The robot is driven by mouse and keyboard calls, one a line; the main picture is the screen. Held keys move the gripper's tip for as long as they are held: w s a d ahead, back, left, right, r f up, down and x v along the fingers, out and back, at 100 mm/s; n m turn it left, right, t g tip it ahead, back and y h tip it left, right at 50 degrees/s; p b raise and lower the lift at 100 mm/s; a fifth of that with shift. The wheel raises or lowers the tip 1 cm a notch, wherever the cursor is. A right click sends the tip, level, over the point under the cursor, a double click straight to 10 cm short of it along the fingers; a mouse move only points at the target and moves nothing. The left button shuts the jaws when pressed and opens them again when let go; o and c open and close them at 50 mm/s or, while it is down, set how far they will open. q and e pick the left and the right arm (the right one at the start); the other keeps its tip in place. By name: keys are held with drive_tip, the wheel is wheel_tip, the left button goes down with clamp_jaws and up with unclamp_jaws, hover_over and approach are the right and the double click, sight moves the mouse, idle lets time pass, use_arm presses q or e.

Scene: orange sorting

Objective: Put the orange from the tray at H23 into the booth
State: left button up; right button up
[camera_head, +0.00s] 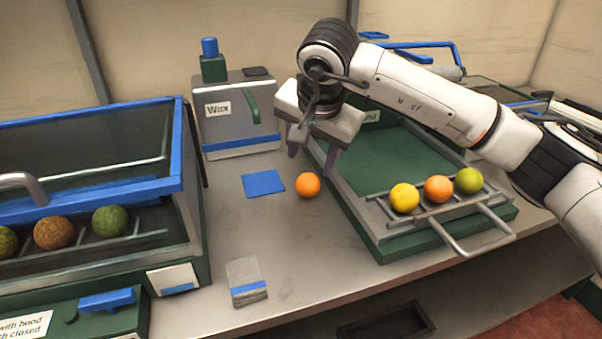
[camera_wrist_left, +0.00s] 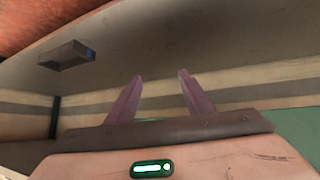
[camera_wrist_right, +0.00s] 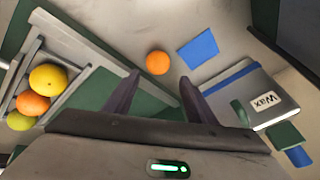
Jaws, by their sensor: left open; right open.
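A single orange (camera_head: 308,185) lies on the grey counter, just right of a flat blue square (camera_head: 263,184). My right gripper (camera_head: 313,150) is open and empty above and behind this orange. In the right wrist view the orange (camera_wrist_right: 157,63) shows beyond and between the open fingertips (camera_wrist_right: 158,85), apart from them. A green tray (camera_head: 392,165) on the right holds a yellow fruit (camera_head: 404,198), an orange one (camera_head: 438,189) and a yellow-green one (camera_head: 468,180) on its front rack. No H23 label is readable. My left gripper (camera_wrist_left: 160,78) is open and empty in the left wrist view.
A hooded case (camera_head: 95,180) with a blue frame and several mottled fruits stands at the left. A grey box labelled "Wax" (camera_head: 238,115) stands at the back. A small grey block (camera_head: 246,280) lies near the front edge.

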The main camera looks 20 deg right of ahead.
sight(309, 179)
drive_tip(key=x, duration=0.4)
drive_tip(key=shift+s+f, duration=0.2)
drive_tip(key=shift+f, duration=0.05)
drive_tip(key=x, duration=0.5)
drive_tip(key=shift+d, duration=0.15)
drive_tip(key=shift+w+f, duration=0.15)
drive_tip(key=shift+f, duration=0.05)
use_arm(q)
drive_tip(key=shift+s+f, duration=0.4)
drive_tip(key=shift+s, duration=0.3)
use_arm(e)
drive_tip(key=c, duration=0.9)
